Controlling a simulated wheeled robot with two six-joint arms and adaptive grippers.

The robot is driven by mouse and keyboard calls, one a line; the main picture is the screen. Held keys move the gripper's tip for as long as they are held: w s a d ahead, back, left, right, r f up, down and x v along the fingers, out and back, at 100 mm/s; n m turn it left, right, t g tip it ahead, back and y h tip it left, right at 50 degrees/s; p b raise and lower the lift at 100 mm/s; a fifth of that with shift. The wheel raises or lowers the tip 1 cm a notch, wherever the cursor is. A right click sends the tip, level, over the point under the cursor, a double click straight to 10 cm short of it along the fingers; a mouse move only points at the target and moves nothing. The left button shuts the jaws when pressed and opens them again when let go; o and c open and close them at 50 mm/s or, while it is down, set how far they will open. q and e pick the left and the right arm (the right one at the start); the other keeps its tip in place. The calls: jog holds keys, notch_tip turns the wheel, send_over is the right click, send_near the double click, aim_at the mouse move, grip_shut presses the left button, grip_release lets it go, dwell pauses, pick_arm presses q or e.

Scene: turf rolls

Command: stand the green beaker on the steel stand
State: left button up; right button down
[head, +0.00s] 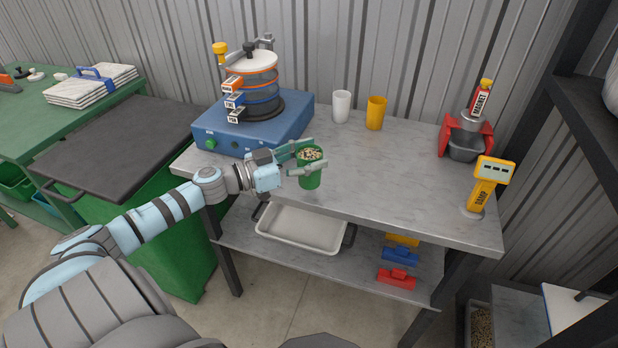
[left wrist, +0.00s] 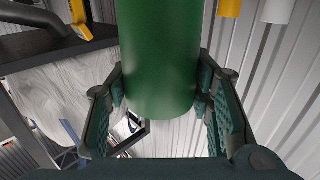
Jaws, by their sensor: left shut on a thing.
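The green beaker (head: 311,180) is upright near the front edge of the workbench, with pale speckled bits inside. My left gripper (head: 306,158) is shut on its sides; its fingers also flank the beaker (left wrist: 160,60) in the left wrist view. Whether the beaker's base touches the bench is hard to tell. At the bench's right end, a small round grey metal base (head: 473,211) sits under a yellow post with a display (head: 487,180). I cannot tell for certain whether this is the steel stand. My right gripper is not in view.
A blue machine (head: 222,137) with stacked sieves stands left on the grey bench (head: 400,185). White (head: 341,106) and yellow (head: 376,113) cups stand at the back. A red holder with a grey bowl (head: 466,146) is back right. The bench middle is clear.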

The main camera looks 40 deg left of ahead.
pick_arm(q)
jog(key=shift+f+b, duration=0.55)
jog(key=shift+f, duration=1.4)
jog(key=o, duration=1.3)
jog(key=shift+d, duration=0.1)
